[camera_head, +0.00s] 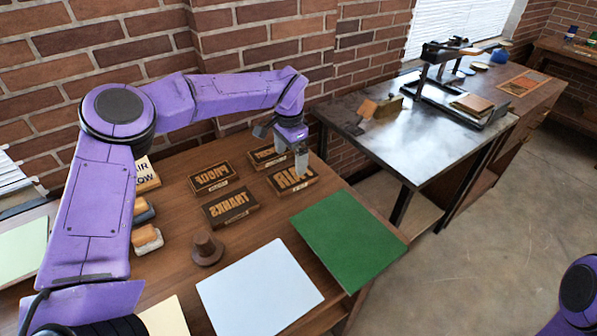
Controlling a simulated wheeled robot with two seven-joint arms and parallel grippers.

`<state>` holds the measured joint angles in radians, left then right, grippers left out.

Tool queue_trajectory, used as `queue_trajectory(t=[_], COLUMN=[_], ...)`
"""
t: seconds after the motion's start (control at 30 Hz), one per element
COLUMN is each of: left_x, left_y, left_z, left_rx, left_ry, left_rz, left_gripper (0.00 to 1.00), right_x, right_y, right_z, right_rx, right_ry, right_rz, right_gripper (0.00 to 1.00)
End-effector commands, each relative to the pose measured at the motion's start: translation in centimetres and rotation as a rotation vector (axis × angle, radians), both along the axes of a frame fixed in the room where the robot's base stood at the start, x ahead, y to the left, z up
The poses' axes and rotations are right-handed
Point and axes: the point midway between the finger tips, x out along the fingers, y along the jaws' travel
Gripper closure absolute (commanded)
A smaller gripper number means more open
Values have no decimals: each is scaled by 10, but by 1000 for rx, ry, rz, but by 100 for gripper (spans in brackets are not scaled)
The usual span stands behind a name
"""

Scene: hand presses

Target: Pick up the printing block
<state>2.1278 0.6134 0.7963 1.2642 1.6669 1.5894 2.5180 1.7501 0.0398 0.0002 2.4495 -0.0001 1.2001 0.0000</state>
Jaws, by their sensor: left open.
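Several dark printing blocks with raised tan mirrored letters lie flat on the wooden table. The block reading FAIR (287,181) is at the right of the group. The others are PROOF (209,179), THANKS (230,206) and a partly hidden block (265,157) at the back. My left gripper (300,172) is open and points down over the FAIR block, its fingertips at the block's far part in the picture. I cannot tell whether they touch it. My right gripper is out of view; only a part of my right arm shows at the lower right corner.
A brown round-handled stamp (207,248), a white sheet (259,291) and a green sheet (347,235) are in front of the blocks. Small handled pieces (146,238) sit at left. A metal-topped table (415,140) with a press (455,85) stands at right.

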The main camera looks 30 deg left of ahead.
Motion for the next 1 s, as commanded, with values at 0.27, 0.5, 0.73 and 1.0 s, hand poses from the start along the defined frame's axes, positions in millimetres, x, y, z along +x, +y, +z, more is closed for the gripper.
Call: queue_trajectory(t=[0.27, 0.5, 0.73, 1.0], left_x=[10, 10, 10, 10], left_y=[-1, 2, 1, 1], left_z=[-42, -67, -67, -67], left_rx=[1, 1, 1, 1], left_ry=[12, 9, 9, 9], left_rz=[-7, 0, -3, -2], left_gripper=[0, 0, 33, 65], right_x=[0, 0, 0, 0], right_y=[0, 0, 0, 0], right_z=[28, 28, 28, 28], right_rx=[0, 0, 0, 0], right_ry=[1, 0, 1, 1], right_rz=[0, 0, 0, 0], right_gripper=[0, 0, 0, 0])
